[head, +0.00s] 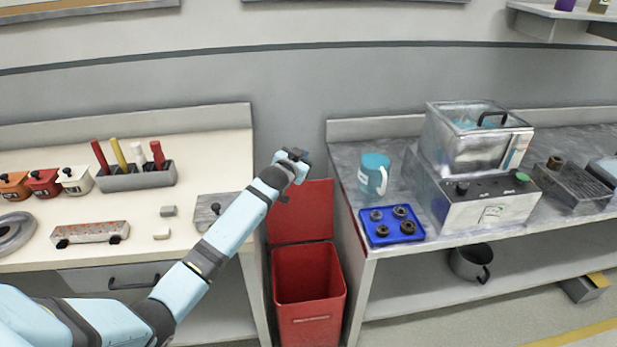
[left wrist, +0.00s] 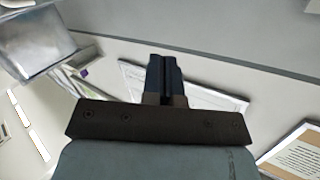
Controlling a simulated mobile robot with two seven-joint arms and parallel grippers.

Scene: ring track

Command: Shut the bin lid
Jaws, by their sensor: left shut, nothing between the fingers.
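The red bin (head: 309,292) stands on the floor in the gap between two benches in the head view. Its red lid (head: 312,212) is up, standing nearly upright at the back of the bin, and the bin's mouth is open. My left gripper (head: 293,155) is raised in front of the lid's top left part, near the wall in the picture; I cannot tell whether it touches the lid. In the left wrist view its fingers (left wrist: 167,80) are together and empty. The bin and lid do not show there. My right gripper is not in view.
A cream bench (head: 200,150) with a marker rack (head: 137,178) is at left.

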